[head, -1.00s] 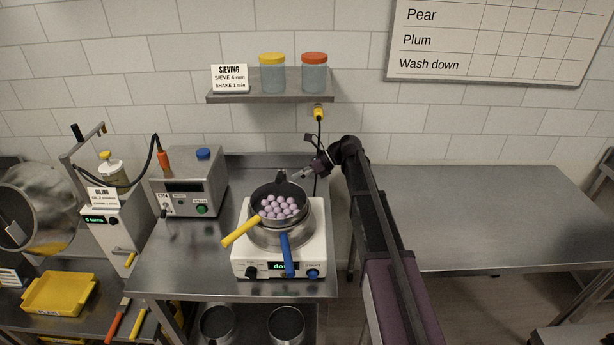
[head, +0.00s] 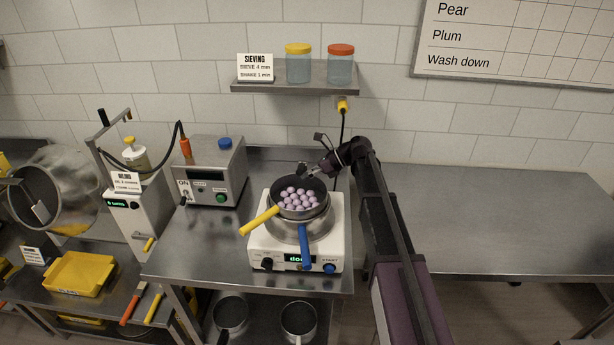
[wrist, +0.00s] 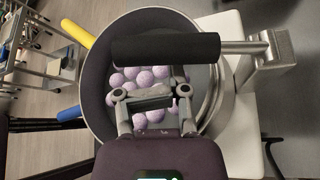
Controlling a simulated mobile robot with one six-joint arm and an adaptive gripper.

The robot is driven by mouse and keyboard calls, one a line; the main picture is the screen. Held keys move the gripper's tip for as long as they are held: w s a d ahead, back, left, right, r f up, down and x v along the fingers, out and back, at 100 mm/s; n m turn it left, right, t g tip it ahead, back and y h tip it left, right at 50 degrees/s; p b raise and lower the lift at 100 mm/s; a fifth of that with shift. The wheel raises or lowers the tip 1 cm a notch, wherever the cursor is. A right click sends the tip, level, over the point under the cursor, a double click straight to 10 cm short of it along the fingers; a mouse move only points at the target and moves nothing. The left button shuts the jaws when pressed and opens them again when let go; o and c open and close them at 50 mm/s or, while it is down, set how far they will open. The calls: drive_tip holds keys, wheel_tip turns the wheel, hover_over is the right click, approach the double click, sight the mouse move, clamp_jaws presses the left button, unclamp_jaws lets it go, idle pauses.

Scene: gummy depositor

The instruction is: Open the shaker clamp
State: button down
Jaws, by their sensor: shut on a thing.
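The white shaker (head: 262,240) stands on the steel table, with a steel pan and a dark sieve (head: 320,186) of lilac balls stacked on top. The clamp is behind the sieve; its black handle (head: 302,168) shows at the far rim. In the wrist view the black handle (wrist: 165,49) lies crosswise over the sieve, joined by a metal rod (wrist: 243,47) to a grey block (wrist: 277,48) at the right. My gripper (head: 315,171) reaches in from the right and is shut on the handle. In the wrist view its fingertips (wrist: 152,70) are partly hidden behind the handle.
A yellow handle (head: 260,221) and a blue handle (head: 304,246) stick out from the stack toward the front. A grey control box (head: 210,170) stands to the left. A shelf (head: 295,89) with two jars hangs above. The right-hand table (head: 480,220) is bare.

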drive_tip(key=shift+w+r+p, duration=0.15)
drive_tip(key=shift+r+p, duration=0.4)
drive_tip(key=shift+w+r+p, duration=0.15)
drive_tip(key=shift+r+p, duration=0.4)
drive_tip(key=shift+w+r+p, duration=1.45)
drive_tip(key=shift+r+p, duration=0.3)
drive_tip(key=shift+w+r+p, duration=0.25)
drive_tip(key=shift+w+r, duration=0.05)
drive_tip(key=shift+w, duration=0.2)
drive_tip(key=shift+w+r+p, duration=0.25)
drive_tip(key=shift+w, duration=0.2)
drive_tip(key=shift+w, duration=0.1)
drive_tip(key=shift+r, duration=0.1)
